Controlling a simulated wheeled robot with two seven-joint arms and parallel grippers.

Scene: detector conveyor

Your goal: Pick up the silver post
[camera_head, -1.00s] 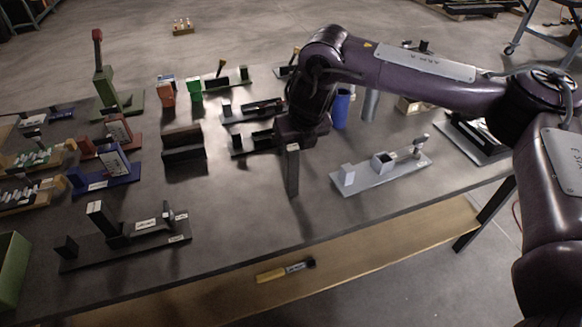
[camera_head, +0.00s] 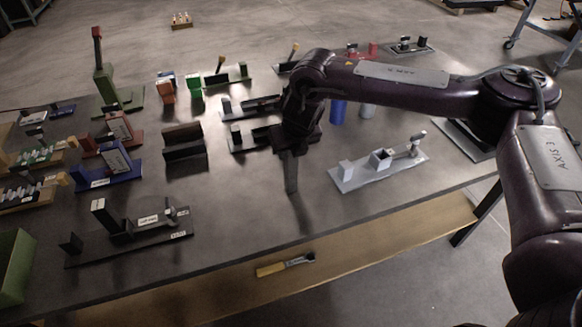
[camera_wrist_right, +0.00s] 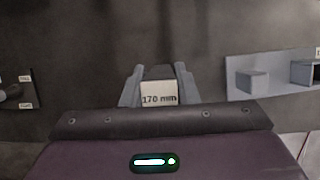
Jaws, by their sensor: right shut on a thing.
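My right gripper (camera_head: 290,150) points down over the middle of the table. It is shut on an upright grey post (camera_head: 291,174), which hangs down below the jaws. In the right wrist view the jaws (camera_wrist_right: 158,90) close on both sides of the post's pale end (camera_wrist_right: 159,94), marked "170 mm". I cannot tell whether the post's lower end touches the table. My left gripper is not in view.
A light grey fixture (camera_head: 350,178) with small blocks is right of the post. A blue cylinder (camera_head: 338,112) and a grey cylinder (camera_head: 367,111) stand behind. A black fixture (camera_head: 130,238) lies front left. The table (camera_head: 240,205) around the post is clear.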

